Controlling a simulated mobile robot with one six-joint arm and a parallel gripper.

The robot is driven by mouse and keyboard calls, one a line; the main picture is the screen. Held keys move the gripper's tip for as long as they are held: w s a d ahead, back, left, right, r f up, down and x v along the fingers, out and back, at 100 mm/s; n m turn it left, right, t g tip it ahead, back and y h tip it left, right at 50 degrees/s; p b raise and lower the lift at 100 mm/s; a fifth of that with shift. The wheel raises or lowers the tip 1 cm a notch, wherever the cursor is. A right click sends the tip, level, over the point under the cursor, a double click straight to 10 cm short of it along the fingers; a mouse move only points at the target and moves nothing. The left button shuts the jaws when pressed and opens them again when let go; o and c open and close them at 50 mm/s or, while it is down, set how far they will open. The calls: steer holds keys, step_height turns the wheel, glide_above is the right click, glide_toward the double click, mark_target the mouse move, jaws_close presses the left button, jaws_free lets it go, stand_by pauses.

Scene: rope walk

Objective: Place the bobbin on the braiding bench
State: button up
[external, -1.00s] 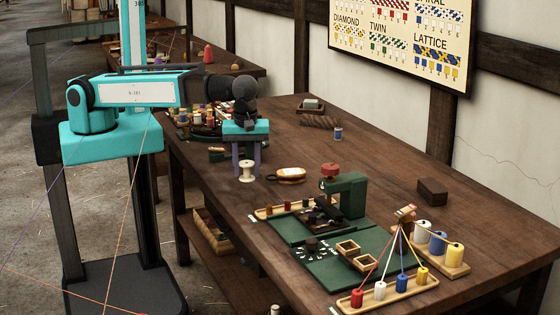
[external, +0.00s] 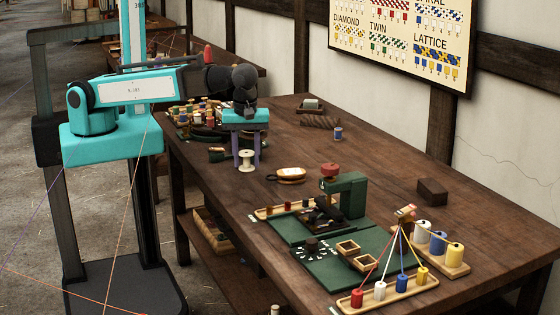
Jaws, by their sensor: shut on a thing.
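A cream bobbin (external: 246,161) shows between the two purple fingers of my gripper (external: 247,160). My gripper points down and is shut on the bobbin, near the left edge of the wooden braiding bench (external: 395,185). The bobbin looks upright and slightly above the bench top, though the exact gap is hard to judge from this view.
A wooden-backed brush (external: 290,175) lies just right of the bobbin. A green braiding press (external: 345,193) and a rack of coloured spools (external: 437,250) stand nearer the front. Several small spools (external: 195,115) crowd behind the gripper.

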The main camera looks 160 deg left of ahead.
steer(key=shift+m, duration=0.3)
steer(key=shift+w+a+m, duration=0.1)
steer(key=shift+w+m, duration=0.05)
steer(key=shift+m, duration=0.85)
steer(key=shift+w+a+m, duration=0.25)
steer(key=shift+w+m, duration=0.1)
steer(key=shift+m, duration=0.45)
steer(key=w+a+m+t+b, duration=0.1)
steer(key=w+a+m, duration=0.4)
steer(key=a+m, duration=0.45)
steer(key=s+a+f+b, duration=0.1)
steer(key=s+a, duration=0.1)
steer(key=a, duration=0.2)
steer(key=s+a+f+m+b, duration=0.1)
steer(key=s+a+f, duration=0.1)
steer(key=a, duration=0.3)
steer(key=s+a+f+m+b, duration=0.1)
steer(key=s+a, duration=0.1)
steer(key=a, duration=0.2)
steer(key=shift+s+a+f+m+t+y+b, duration=0.1)
steer(key=shift+a+f+m+t+y+b, duration=0.2)
steer(key=shift+y+b, duration=0.1)
steer(key=shift+s+a+f, duration=0.1)
steer(key=shift+s+a, duration=0.1)
steer(key=shift+s, duration=0.3)
